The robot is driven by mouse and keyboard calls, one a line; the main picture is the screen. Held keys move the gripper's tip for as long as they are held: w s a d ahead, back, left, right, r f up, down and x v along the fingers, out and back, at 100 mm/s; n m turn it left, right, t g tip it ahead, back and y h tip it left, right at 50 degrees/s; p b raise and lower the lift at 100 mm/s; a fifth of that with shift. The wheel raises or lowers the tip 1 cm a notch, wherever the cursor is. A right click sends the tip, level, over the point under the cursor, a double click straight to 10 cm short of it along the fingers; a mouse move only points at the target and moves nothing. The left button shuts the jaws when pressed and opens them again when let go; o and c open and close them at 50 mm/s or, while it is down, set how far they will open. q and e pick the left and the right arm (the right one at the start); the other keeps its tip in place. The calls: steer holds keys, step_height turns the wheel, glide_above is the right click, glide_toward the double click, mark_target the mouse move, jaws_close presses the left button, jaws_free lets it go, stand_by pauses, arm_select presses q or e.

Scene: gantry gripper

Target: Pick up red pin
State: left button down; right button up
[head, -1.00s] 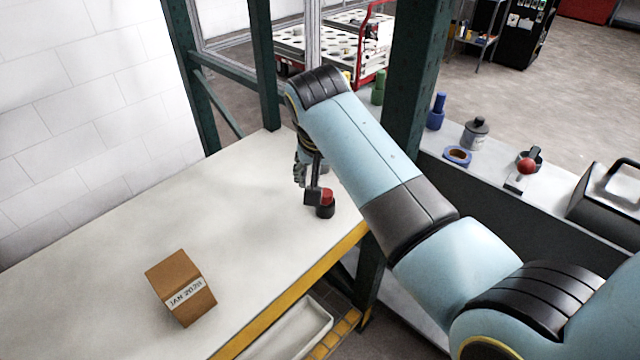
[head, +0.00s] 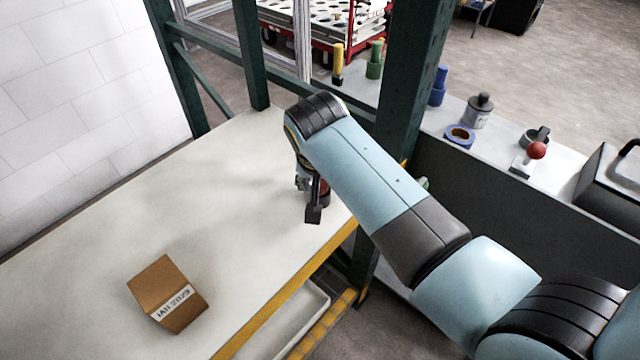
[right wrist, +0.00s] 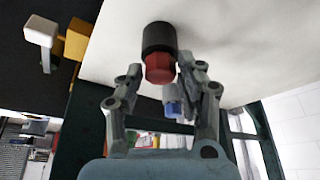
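The red pin (head: 325,188) stands on the white table near its right edge. In the head view it is mostly hidden behind my right gripper (head: 314,208). In the right wrist view the red pin (right wrist: 159,68) shows its red part and black base, with the base on the table side. My right gripper (right wrist: 160,72) is open, with one finger on each side of the red part; I cannot tell whether either finger touches it. My left gripper is in neither view.
A brown box (head: 168,293) sits on the white table (head: 110,225). A dark green post (head: 405,95) stands close to my right arm. Yellow (head: 338,62), green (head: 374,62) and blue (head: 438,88) pins stand on the ledge behind. The table's middle is clear.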

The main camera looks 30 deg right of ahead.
steer(key=shift+w, duration=0.15)
steer(key=shift+c, duration=1.1)
jaws_close()
